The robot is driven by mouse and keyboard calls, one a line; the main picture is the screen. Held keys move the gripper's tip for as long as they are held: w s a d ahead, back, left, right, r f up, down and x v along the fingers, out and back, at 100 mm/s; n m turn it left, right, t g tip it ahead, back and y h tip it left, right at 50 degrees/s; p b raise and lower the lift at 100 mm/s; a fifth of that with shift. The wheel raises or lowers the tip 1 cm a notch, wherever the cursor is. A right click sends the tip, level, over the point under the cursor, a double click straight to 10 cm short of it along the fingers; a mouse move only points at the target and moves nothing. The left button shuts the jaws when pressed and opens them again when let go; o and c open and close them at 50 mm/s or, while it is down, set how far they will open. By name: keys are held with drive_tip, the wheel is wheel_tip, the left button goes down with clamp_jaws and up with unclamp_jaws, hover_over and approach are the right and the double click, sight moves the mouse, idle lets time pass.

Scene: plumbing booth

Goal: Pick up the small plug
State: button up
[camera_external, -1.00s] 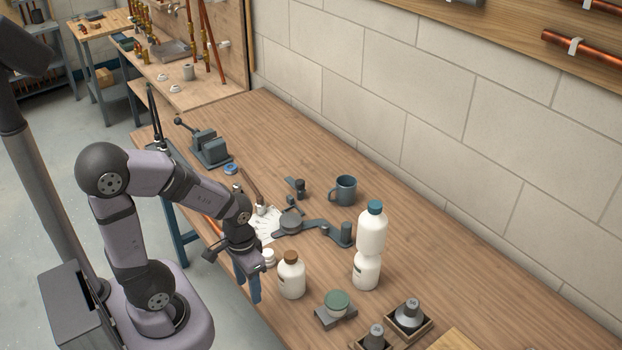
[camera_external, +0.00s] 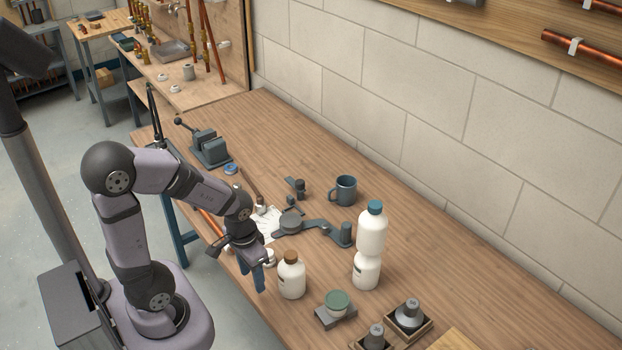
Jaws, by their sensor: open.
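A small grey stepped piece (camera_external: 375,336), which looks like the small plug, stands upright in a wooden holder at the bottom right. A larger grey piece of similar shape (camera_external: 409,311) stands in a wooden holder just behind it, to the right. My gripper (camera_external: 257,282) points down at the bench's front edge, left of the brown-capped white bottle (camera_external: 291,278), well apart from both grey pieces. It is open, with nothing visible between its fingers. The fingers overlap in this view, so the gap is hard to see.
A dark mug (camera_external: 344,190), a flat dark tool (camera_external: 312,225) and a vise (camera_external: 209,147) are farther back. The bench's back right is clear.

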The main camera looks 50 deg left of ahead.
drive_tip(key=w+a+n+t+y+b, duration=0.1)
drive_tip(key=w+a+t+y, duration=0.15)
drive_tip(key=w+a, duration=0.9)
drive_tip(key=t+b, duration=0.3)
drive_tip(key=t, duration=0.5)
hover_over(235, 185)
drive_tip(key=s+d, duration=0.3)
drive_tip(key=d, duration=0.1)
drive_tip(key=shift+t+h, duration=0.85)
drive_tip(key=shift+t, duration=0.1)
drive_tip(key=s+a+f, duration=0.1)
drive_tip(key=s, duration=0.1)
drive_tip(key=s+a, duration=0.1)
drive_tip(key=s, duration=0.1)
drive_tip(key=s+f, duration=0.1)
drive_tip(key=s, duration=0.1)
drive_tip(key=shift+s+a+f, duration=0.25)
drive_tip(key=shift+a+f, duration=0.05)
drive_tip(key=shift+a, duration=0.1)
drive_tip(key=shift+s+f+m, duration=0.1)
drive_tip(key=shift+s+m, duration=0.2)
drive_tip(key=shift+s, duration=0.3)
drive_tip(key=p+x, duration=0.1)
drive_tip(key=x, duration=0.4)
drive_tip(key=shift+w+d, duration=0.15)
drive_tip(key=shift+w, duration=0.25)
drive_tip(key=shift+a+p+x, duration=0.2)
drive_tip(key=shift+p+x, duration=0.95)
drive_tip(key=shift+x, duration=2.05)
